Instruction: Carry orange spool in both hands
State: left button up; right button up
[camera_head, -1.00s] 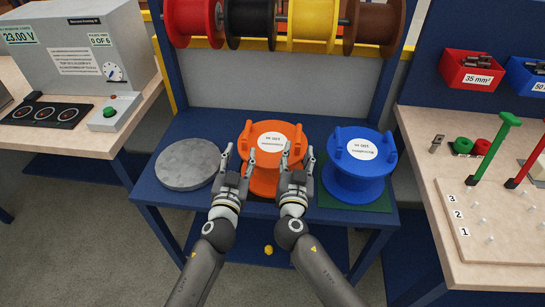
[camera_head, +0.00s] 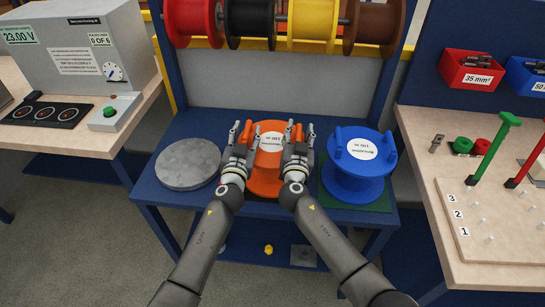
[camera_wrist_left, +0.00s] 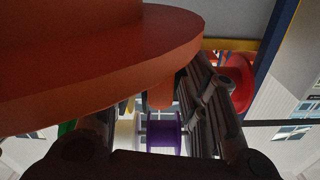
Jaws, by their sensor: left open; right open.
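The orange spool (camera_head: 267,180) stands upright on the blue table (camera_head: 160,207), with a white label on its top. Its orange flange (camera_wrist_left: 110,55) fills the upper left of the left wrist view, very close. My left gripper (camera_head: 237,135) is open at the spool's left side, reaching over its edge. My right gripper (camera_head: 294,135) is open at the spool's right side. Both hands hide the spool's side handles, so I cannot tell whether the fingers touch them.
A grey disc (camera_head: 188,164) lies left of the orange spool. A blue spool (camera_head: 358,168) stands close on the right on a green mat (camera_head: 384,204). Reels on a rack (camera_head: 248,22) hang behind. Workbenches flank the table at left (camera_head: 135,95) and right (camera_head: 420,135).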

pick_arm(q)
grip_shut()
pick_arm(e)
grip_shut()
jog(key=shift+d, duration=0.1)
